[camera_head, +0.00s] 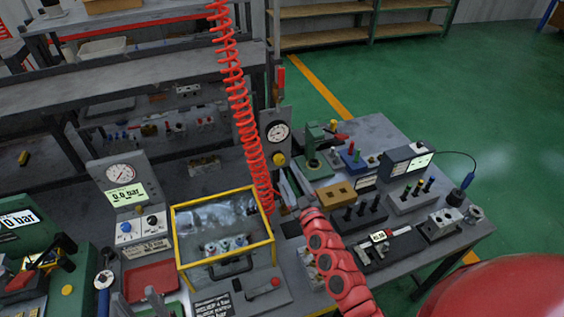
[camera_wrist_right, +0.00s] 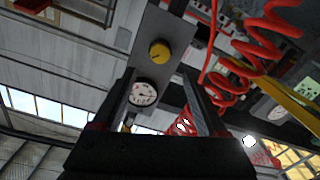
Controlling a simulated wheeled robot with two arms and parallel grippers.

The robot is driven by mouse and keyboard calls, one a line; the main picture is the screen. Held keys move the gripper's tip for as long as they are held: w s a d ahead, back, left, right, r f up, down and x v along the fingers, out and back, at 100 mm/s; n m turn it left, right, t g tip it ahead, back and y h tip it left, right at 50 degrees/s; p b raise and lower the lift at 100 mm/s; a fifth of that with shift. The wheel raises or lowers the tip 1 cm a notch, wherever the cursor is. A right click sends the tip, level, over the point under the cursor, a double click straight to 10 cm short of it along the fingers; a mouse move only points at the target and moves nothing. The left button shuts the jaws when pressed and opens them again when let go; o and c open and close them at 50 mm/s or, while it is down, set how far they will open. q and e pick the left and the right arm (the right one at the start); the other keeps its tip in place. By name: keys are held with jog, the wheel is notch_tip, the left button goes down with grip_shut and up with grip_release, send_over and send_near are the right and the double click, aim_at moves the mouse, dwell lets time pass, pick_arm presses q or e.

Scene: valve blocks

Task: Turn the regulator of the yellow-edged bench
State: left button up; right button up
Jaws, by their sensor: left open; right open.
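A yellow regulator knob (camera_head: 278,160) sits under a round gauge (camera_head: 278,132) on a grey upright panel at the back of the bench. In the right wrist view the yellow knob (camera_wrist_right: 159,52) and gauge (camera_wrist_right: 143,93) show ahead of the fingers. My right gripper (camera_head: 288,180) is open and empty, just below and in front of the knob, apart from it. Its spread fingers (camera_wrist_right: 158,85) frame the gauge in the wrist view. My left gripper (camera_head: 138,298) appears open at the bottom edge, far left of the knob. A yellow-edged clear box (camera_head: 271,215) stands at left of the right gripper.
A red coiled hose (camera_head: 241,100) hangs close left of the panel and right gripper. A gauge unit (camera_head: 122,173) with a 0.0 bar display stands left. Wooden block (camera_head: 335,194), black posts and fittings crowd the bench right of my right arm. Green floor is clear beyond.

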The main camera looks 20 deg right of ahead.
aim_at(280, 162)
jog(key=w+b, duration=0.1)
jog(key=w, duration=0.3)
jog(key=w+b, duration=0.2)
jog(key=w, duration=0.2)
jog(key=shift+w+a+f+b, duration=0.2)
jog(key=shift+w+b, duration=0.05)
jog(key=shift+b, duration=0.05)
jog(key=shift+w+r, duration=0.15)
jog(key=shift+w, duration=0.55)
grip_shut()
